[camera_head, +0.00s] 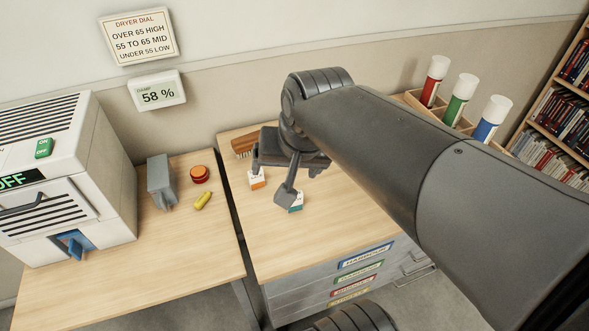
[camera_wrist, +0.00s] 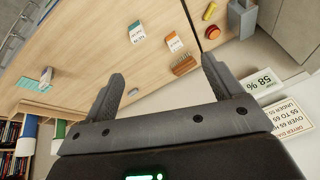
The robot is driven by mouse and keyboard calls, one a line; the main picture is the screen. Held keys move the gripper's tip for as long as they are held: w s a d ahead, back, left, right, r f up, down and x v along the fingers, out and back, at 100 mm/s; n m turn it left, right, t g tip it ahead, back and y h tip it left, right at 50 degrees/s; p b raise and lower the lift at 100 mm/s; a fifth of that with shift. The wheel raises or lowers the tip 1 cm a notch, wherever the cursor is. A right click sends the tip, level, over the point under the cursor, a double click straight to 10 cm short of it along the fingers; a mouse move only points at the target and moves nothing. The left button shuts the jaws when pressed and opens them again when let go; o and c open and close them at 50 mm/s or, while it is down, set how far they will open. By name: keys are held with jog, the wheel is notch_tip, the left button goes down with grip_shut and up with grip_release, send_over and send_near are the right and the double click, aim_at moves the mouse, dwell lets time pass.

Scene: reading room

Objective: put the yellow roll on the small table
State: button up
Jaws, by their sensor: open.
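The yellow roll (camera_head: 203,200) lies on the left wooden table (camera_head: 180,258), in front of a round red object. It also shows at the top of the wrist view (camera_wrist: 210,11). My gripper (camera_head: 271,181) is open and hangs over the wooden top of the drawer cabinet (camera_head: 300,252), to the right of the roll and apart from it. In the wrist view my gripper (camera_wrist: 163,68) has nothing between its fingers. I cannot tell whether either wooden top is the small table.
A white machine (camera_head: 65,175), a grey device (camera_head: 160,182) and the red object (camera_head: 200,174) stand around the roll. Small cartons (camera_head: 257,179) and a brush (camera_head: 243,145) sit near my gripper. A rack of coloured tubes (camera_head: 461,98) is behind my arm. A narrow gap separates the tops.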

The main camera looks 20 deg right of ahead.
jog(key=s+n, duration=0.2)
jog(key=s, duration=0.1)
jog(key=s+d+n, duration=0.1)
jog(key=shift+s+d+f+t+h, duration=0.1)
jog(key=shift+s+f+t+h, duration=0.2)
jog(key=shift+f+h, duration=0.1)
